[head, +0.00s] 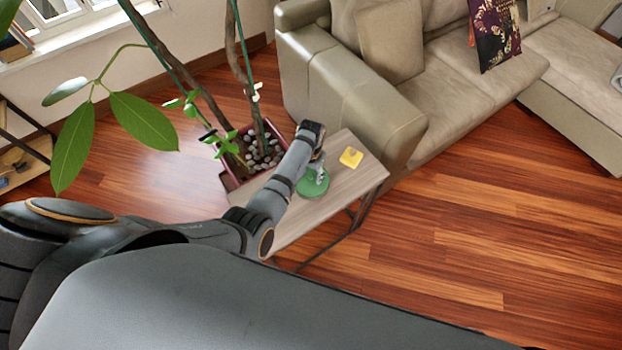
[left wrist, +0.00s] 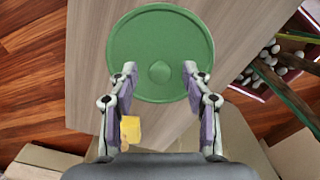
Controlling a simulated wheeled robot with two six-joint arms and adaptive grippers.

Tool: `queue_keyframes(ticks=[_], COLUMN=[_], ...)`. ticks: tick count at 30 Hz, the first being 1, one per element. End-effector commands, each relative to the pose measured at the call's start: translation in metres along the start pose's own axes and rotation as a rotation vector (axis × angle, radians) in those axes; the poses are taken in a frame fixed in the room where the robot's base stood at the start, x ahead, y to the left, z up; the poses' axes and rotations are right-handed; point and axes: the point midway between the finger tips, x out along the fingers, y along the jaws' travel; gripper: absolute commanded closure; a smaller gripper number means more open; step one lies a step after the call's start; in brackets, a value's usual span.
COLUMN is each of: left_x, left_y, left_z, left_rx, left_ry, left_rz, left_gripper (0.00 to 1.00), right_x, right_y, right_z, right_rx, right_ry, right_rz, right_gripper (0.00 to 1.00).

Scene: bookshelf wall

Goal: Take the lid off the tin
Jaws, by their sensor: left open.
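The tin's round green lid (head: 311,188) shows on the small wooden side table in the head view. The tin's body below the lid is hidden. My left gripper (head: 319,173) is over the lid, pointing down at it. In the left wrist view its two fingers (left wrist: 160,75) are spread apart, one on each side of the knob, with nothing between them. I cannot tell whether they touch the lid. My right gripper is in neither view.
A small yellow object (head: 351,157) lies on the side table (head: 350,190) near the lid. A potted plant with pebbles (head: 262,150) stands close behind the table's left side. A beige sofa (head: 345,95) stands behind it. Wooden floor (head: 470,220) is clear to the right.

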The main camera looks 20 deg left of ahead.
Motion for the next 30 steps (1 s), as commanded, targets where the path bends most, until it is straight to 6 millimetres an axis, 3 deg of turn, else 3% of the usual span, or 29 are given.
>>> queue_keyframes(ticks=[5, 16, 25, 30], left_x=[0.000, 0.000, -0.001, -0.013], left_y=[0.000, 0.000, 0.000, -0.001], left_z=[0.000, 0.000, 0.000, -0.001], left_rx=[0.000, 0.000, 0.000, -0.001], left_ry=[0.000, 0.000, 0.000, 0.000], left_rz=[0.000, -0.001, -0.001, -0.001], left_gripper=[0.51, 0.99, 0.99, 0.99], right_x=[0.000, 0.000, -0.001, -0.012], right_y=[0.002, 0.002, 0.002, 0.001], right_z=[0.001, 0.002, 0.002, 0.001], right_rx=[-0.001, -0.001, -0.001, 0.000], right_ry=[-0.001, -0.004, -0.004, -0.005], right_rz=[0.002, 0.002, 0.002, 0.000], right_gripper=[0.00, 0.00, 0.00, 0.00])
